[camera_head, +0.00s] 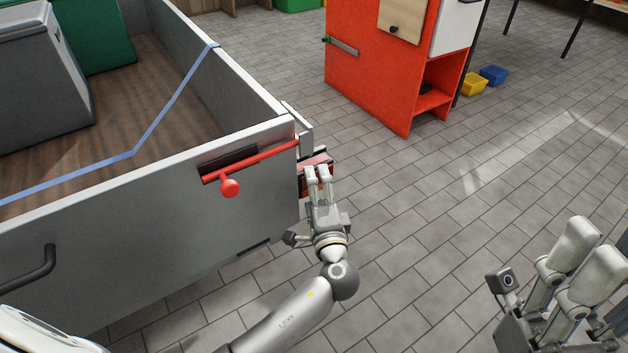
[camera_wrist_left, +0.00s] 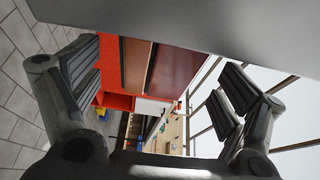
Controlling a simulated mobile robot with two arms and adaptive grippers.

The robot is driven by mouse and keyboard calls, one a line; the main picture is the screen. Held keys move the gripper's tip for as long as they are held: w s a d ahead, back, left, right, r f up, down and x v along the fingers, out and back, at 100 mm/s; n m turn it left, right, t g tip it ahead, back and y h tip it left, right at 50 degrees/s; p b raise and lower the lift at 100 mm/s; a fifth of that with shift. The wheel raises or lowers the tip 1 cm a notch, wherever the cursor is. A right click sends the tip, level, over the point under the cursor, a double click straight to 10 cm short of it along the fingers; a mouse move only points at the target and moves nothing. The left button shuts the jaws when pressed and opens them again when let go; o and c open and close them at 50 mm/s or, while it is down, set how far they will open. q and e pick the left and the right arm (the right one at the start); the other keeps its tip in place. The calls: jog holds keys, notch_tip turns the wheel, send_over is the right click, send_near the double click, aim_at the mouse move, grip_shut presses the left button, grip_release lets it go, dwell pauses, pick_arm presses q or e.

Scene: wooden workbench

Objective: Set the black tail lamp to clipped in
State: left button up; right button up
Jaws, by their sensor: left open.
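The tail lamp (camera_head: 318,160), with a red face and dark edges, sits at the rear right corner of the grey cargo bed. My left gripper (camera_head: 318,172) is right at it in the head view, and its fingers hide part of it. How the lamp is seated is hidden. My right gripper (camera_head: 592,250) is open and empty at the lower right, over the floor.
The grey tailgate (camera_head: 130,225) has a red latch handle (camera_head: 230,187) left of the lamp. A blue strap (camera_head: 160,118) crosses the bed, which holds a grey case (camera_head: 40,80). An orange cabinet (camera_head: 375,75) stands farther back.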

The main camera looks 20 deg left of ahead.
pick_arm(q)
jog(key=v, duration=0.9)
jog(key=shift+s, duration=0.1)
